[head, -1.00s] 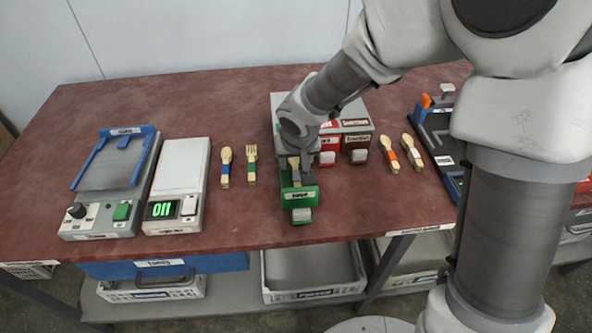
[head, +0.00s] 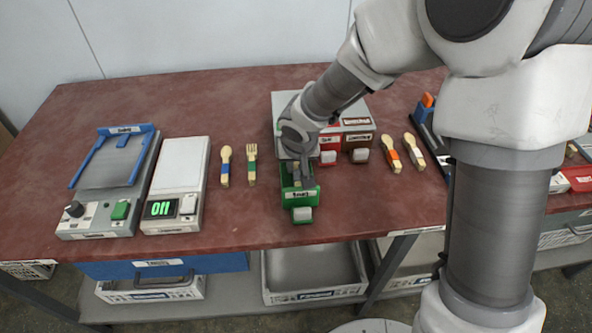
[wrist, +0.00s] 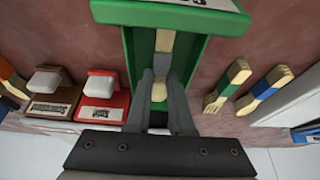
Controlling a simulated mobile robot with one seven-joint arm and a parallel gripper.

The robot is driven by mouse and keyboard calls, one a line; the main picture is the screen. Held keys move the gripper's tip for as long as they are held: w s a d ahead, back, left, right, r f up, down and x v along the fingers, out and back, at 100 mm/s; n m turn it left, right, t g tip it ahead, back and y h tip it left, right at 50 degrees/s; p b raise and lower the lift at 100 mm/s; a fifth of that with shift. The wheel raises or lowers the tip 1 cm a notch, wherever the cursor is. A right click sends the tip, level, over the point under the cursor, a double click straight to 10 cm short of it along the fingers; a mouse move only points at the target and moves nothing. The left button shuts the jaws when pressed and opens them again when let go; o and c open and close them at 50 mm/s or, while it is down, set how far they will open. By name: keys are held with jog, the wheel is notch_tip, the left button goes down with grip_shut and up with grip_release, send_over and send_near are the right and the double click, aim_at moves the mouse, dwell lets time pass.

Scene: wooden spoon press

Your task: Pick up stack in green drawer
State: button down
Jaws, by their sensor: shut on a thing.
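The green drawer (head: 304,200) stands pulled out at the front of the grey cabinet (head: 348,104), and its inside shows in the wrist view (wrist: 128,50). A narrow wooden stack with a grey band (wrist: 165,42) lies lengthwise in it. My gripper (wrist: 161,88) reaches down into the drawer with one finger on each side of the stack. It is shut on the stack near the grey band. In the head view my gripper (head: 297,178) hides most of the stack.
Red (head: 328,158) and brown (head: 359,155) drawers sit shut to the right. A spoon (head: 225,163) and fork (head: 251,163) lie to the left, beside the scale (head: 180,180). Two spoons (head: 391,152) (head: 413,150) lie to the right.

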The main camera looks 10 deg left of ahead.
jog(key=shift+r, duration=0.1)
jog(key=shift+r+p, duration=0.35)
jog(key=shift+r, duration=0.25)
jog(key=r+p, duration=0.1)
jog(key=r, duration=0.1)
jog(key=d+r, duration=0.1)
jog(key=shift+d+r+p, duration=0.1)
jog(key=shift+r+p, duration=0.25)
jog(key=s+d+r+p, duration=0.1)
jog(key=d+r+p, duration=0.4)
jog(key=d, duration=0.5)
jog(key=shift+s+d+r, duration=0.2)
jog(key=shift+s+r, duration=0.05)
jog(key=shift+r, duration=0.3)
